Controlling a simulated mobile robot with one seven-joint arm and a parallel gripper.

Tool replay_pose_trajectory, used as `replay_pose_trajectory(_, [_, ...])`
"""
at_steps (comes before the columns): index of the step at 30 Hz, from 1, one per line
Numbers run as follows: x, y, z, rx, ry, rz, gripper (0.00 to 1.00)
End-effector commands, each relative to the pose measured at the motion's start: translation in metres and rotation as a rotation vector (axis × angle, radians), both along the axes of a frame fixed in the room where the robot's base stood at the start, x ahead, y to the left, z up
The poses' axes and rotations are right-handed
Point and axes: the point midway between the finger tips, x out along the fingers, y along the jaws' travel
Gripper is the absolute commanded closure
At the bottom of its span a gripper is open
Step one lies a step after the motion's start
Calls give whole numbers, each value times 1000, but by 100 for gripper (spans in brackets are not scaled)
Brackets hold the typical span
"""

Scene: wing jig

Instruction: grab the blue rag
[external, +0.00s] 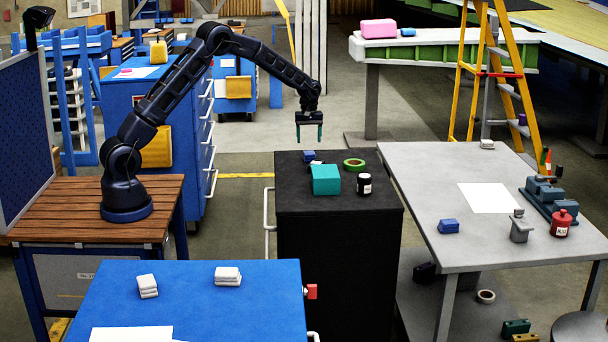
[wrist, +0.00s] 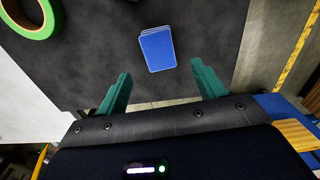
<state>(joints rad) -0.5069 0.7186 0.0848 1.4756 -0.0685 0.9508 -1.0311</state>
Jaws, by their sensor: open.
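The blue rag (wrist: 157,49) is a small folded stack lying on the black cabinet top. In the external view it appears as a small blue block (external: 309,156) near the far edge, behind the teal box. My gripper (external: 309,138) points down above that edge, its two teal fingers apart and empty. In the wrist view my gripper (wrist: 160,69) has the rag just beyond its fingertips, roughly centred between them and not touching them.
On the black cabinet (external: 340,235) stand a teal box (external: 326,180), a green tape roll (external: 354,164) and a dark jar (external: 364,184). Another blue folded piece (external: 448,226) lies on the grey table (external: 425,185). White folded cloths (external: 228,276) lie on the blue table.

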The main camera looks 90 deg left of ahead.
Motion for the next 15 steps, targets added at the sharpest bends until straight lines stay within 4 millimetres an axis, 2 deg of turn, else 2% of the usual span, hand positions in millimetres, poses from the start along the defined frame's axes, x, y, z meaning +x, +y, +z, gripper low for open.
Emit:
replay_pose_trajectory(3, [0, 0, -17, -1, 0, 0, 31])
replay_pose_trajectory(10, [0, -1, -30, 0, 0, 0, 31])
replay_pose_trajectory(15, [0, -3, -51, -1, 2, -1, 31])
